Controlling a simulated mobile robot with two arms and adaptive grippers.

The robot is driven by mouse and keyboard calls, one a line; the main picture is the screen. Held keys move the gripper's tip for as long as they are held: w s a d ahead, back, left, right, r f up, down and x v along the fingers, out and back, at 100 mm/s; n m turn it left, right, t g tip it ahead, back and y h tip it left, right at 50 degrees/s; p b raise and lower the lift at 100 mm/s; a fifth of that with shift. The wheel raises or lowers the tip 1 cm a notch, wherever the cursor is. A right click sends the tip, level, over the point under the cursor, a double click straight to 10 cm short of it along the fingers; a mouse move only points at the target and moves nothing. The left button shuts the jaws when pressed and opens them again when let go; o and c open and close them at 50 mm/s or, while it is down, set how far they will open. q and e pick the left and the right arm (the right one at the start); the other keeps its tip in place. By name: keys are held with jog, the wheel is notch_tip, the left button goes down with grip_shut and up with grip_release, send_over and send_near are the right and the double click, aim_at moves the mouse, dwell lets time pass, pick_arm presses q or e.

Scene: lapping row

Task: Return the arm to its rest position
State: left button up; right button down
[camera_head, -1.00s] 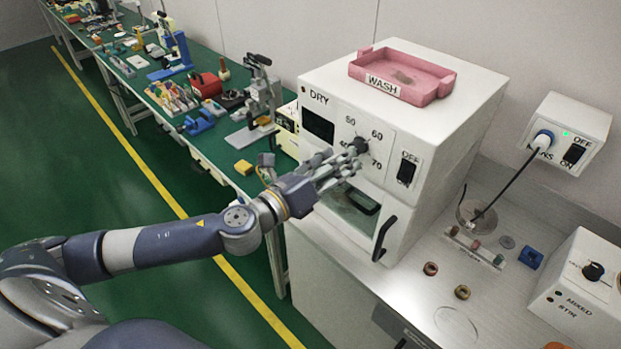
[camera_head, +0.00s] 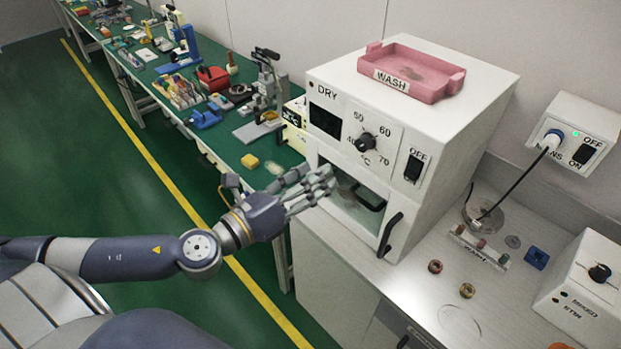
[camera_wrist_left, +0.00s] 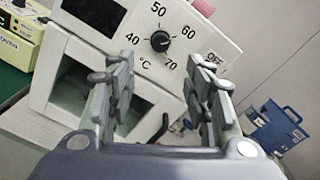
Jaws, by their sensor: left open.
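My left gripper (camera_head: 318,186) is open and empty. It is in front of the lower left front of the white DRY oven (camera_head: 455,135), in front of its window, and apart from the knob. The black temperature knob (camera_head: 366,142) is in full view, among marks from 40 to 70. In the left wrist view the knob (camera_wrist_left: 160,41) shows beyond and between the two open fingers (camera_wrist_left: 163,95). My left arm comes in from the left, bent at the elbow. My right gripper is in neither view.
A pink WASH tray (camera_head: 375,57) sits on the oven. The oven's black door handle (camera_head: 391,235) sticks out at the front. A green bench (camera_head: 262,175) with tools runs back on the left. Small rings and a blue block (camera_head: 536,258) lie on the steel counter to the right.

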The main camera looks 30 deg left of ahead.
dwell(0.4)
pick_arm(q)
jog(key=w+a+f+n+g+y+b, duration=0.15)
jog(key=a+f+n+y, duration=0.4)
jog(key=f, duration=0.85)
jog(key=w+a+f+n+g+y+b, duration=0.1)
jog(key=a+f+n+g+y, duration=0.15)
jog(key=a+f+n, duration=0.9)
jog(key=s+f+g, duration=0.3)
jog(key=s+f, duration=0.1)
jog(key=f, duration=1)
jog(key=s+d+f+n+g+b, duration=0.2)
jog(key=s+f+n+g, duration=0.35)
jog(key=s+f, duration=1.25)
jog(key=s+d+f+n+g+h, duration=0.1)
jog(key=s+d+f+n, duration=0.3)
jog(key=s, duration=0.5)
jog(key=s+d+f+n+g+b, duration=0.1)
jog(key=s+d+f+n+g, duration=0.1)
jog(key=s+d+f+n, duration=0.3)
jog(key=s+d+f, duration=0.4)
jog(key=s, duration=0.1)
jog(key=shift+s+f+h, duration=0.15)
jog(key=shift+f+h, duration=0.05)
jog(key=shift+h, duration=0.2)
